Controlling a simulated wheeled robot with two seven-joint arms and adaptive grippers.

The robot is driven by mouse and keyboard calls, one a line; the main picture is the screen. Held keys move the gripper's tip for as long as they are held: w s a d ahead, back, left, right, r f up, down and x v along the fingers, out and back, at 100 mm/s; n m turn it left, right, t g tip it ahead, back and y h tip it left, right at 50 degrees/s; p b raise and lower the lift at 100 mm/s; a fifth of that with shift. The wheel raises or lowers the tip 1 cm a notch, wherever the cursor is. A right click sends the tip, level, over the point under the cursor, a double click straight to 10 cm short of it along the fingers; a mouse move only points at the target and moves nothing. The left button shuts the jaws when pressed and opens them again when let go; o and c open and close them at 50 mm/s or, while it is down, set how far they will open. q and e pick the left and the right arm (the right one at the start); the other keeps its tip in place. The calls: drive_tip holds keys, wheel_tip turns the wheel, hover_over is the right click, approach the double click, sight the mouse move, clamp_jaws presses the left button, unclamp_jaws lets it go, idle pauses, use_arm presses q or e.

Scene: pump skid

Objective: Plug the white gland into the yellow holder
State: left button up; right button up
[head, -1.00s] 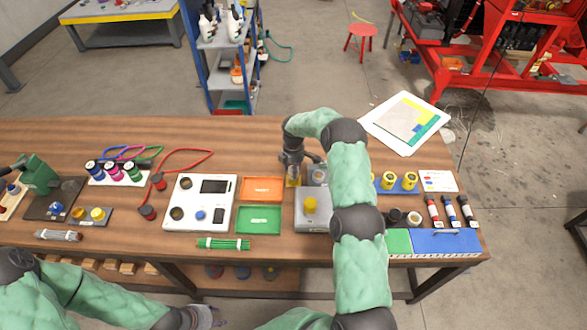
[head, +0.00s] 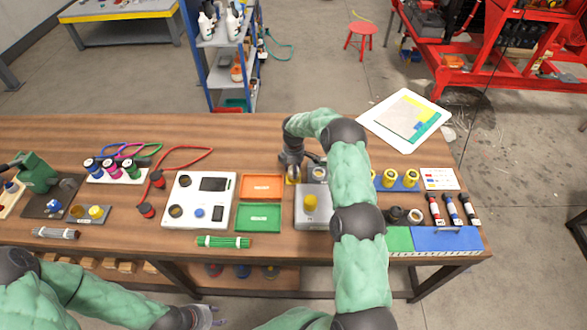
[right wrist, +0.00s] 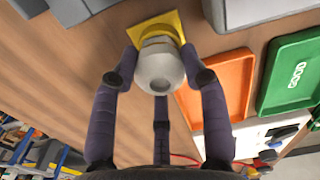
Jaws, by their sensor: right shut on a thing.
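The white gland (right wrist: 160,68) is between the fingers of my right gripper (right wrist: 162,75), which is shut on it. Right behind the gland in the right wrist view is the yellow holder (right wrist: 172,20), a square plate with a round yellow part. The gland lines up with that round part and overlaps it; I cannot tell how deep it sits. In the head view my right gripper (head: 292,172) points down over the holder, and the gland is hard to make out. My left gripper (head: 208,316) is at the bottom edge, away from the holder; its finger opening is unclear.
An orange tray (head: 262,187) and a green tray (head: 259,218) lie left of the holder. A grey box with a yellow knob (head: 311,203) stands in front of it. A white panel (head: 198,202) is further left. Yellow cylinders (head: 389,179) stand on a blue base to the right.

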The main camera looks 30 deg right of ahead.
drive_tip(key=shift+f, duration=0.25)
drive_tip(key=o, duration=1.4)
drive_tip(key=shift+c, duration=0.2)
drive_tip(key=shift+r, duration=0.1)
wheel_tip(320, 180, up, 12)
